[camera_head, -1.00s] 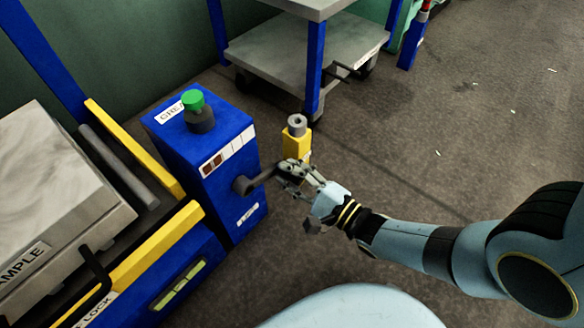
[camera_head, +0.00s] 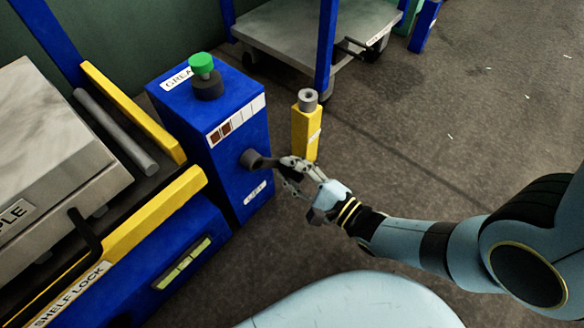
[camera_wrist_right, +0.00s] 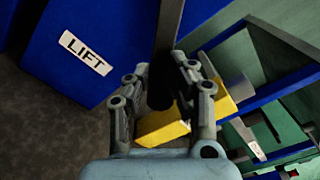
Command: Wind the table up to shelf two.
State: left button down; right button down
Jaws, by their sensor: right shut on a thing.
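A blue lift box (camera_head: 228,160) stands left of centre in the head view, and its LIFT label shows in the wrist view (camera_wrist_right: 85,54). A grey crank (camera_head: 252,159) sticks out of its right face, with its arm pointing right. My right gripper (camera_head: 290,172) is shut on the crank's handle, which shows dark between the fingers in the wrist view (camera_wrist_right: 160,88). The fingers partly hide the handle. The box's indicator strip (camera_head: 236,119) has two dark red squares at its left end and pale ones beyond. The table (camera_head: 60,150) is a grey slab at the left, partly cut off. My left gripper is out of view.
A green knob (camera_head: 202,64) tops the box. A yellow post (camera_head: 305,132) with a grey top stands close behind my right gripper. A trolley (camera_head: 290,40) stands at the back. A shelf lock lever (camera_head: 85,233) is at the lower left. Open floor lies to the right.

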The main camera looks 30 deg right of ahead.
jog(key=shift+s+a+f, duration=0.1)
jog(key=shift+s+a, duration=0.15)
jog(key=c, duration=1.2)
grip_release()
jog(key=shift+o, duration=0.2)
jog(key=shift+w, duration=0.1)
jog(key=shift+d+r, duration=0.1)
jog(key=shift+r, duration=0.3)
notch_tip(320, 180, up, 9)
jog(key=shift+r, duration=0.2)
